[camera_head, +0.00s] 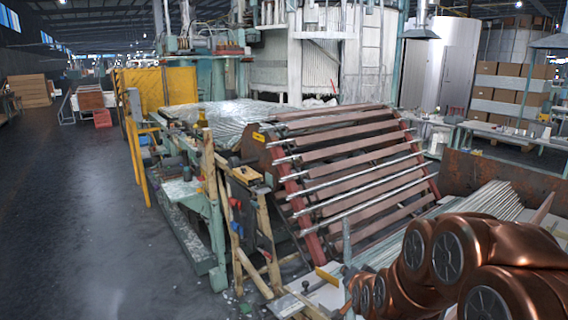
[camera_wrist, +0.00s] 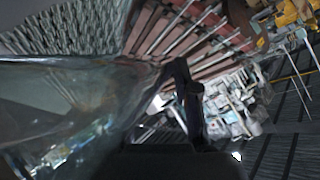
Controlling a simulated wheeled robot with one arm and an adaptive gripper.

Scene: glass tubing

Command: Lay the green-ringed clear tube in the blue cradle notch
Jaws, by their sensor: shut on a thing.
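A large clear glass tube (camera_wrist: 70,110) fills the left side of the wrist view and runs up to my gripper (camera_wrist: 178,72). A dark finger of the gripper stands at the tube's right end, and the gripper is shut on the tube. No green ring can be made out on the tube. My gripper and the tube do not show in the head view.
A sloped rack (camera_head: 350,180) with brown slats and several thin metal rods stands in the middle. A green machine frame (camera_head: 215,215) stands left of it. Long grey rods (camera_head: 480,210) lie at the right. The dark floor (camera_head: 75,200) at the left is clear.

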